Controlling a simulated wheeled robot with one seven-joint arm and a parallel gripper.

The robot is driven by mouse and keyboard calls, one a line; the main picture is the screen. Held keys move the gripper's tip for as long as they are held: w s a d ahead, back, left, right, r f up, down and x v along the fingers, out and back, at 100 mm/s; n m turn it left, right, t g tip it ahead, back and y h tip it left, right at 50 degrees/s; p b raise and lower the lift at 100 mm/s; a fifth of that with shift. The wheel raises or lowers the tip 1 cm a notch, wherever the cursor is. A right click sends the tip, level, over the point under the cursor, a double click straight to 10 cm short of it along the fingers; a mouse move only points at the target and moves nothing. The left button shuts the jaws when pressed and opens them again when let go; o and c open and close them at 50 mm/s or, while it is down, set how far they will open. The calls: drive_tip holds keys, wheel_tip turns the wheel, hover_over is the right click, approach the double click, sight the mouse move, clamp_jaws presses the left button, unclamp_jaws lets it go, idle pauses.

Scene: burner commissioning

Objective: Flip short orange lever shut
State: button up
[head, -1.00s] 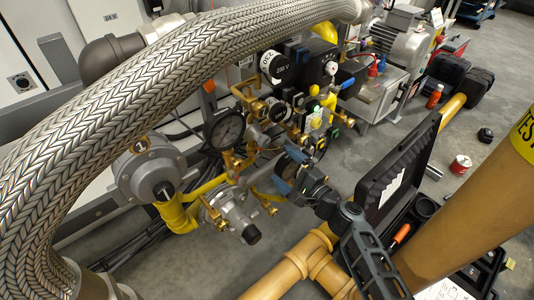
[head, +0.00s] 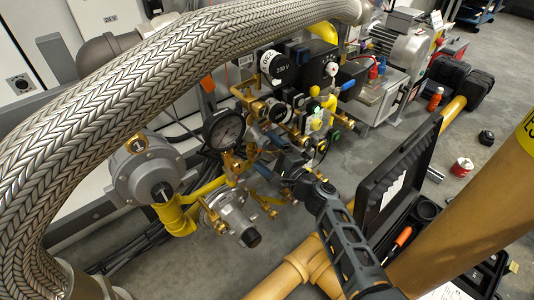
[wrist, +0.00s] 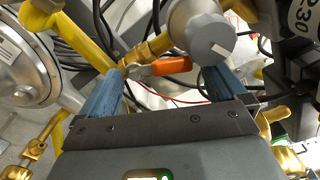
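A short orange lever (wrist: 168,66) shows in the wrist view, lying roughly level with a silver metal end at its left by a brass fitting (wrist: 150,48) on the yellow pipe. My gripper (wrist: 165,76) is open, with one blue finger to the left of the lever and one to the right. The lever's orange grip shows in the gap between the fingertips; I cannot tell whether a finger touches it. In the head view my gripper (head: 273,172) is among the brass fittings beside the gauge, and the lever cannot be made out there.
A grey round knob (wrist: 210,38) sits just above the right finger. A pressure gauge (head: 224,130) and a grey regulator (head: 147,170) stand left of my gripper. A braided hose (head: 120,95) crosses the left. An open black case (head: 400,180) lies on the right.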

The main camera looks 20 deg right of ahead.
drive_tip(key=c, duration=0.9)
drive_tip(key=shift+m, duration=0.3)
drive_tip(key=shift+w+d+f+m, duration=0.15)
drive_tip(key=shift+f+m, duration=0.3)
drive_tip(key=shift+m, duration=1.6)
drive_tip(key=shift+s+d+f+m, duration=0.1)
drive_tip(key=shift+d+f+m, duration=0.3)
drive_tip(key=shift+m, duration=1.7)
drive_tip(key=shift+w+d+f+m, duration=0.1)
drive_tip(key=shift+f+m, duration=0.45)
drive_tip(key=shift+m, duration=1.5)
drive_tip(key=shift+f, duration=0.1)
drive_tip(key=o, duration=0.9)
drive_tip(key=shift+o, duration=0.5)
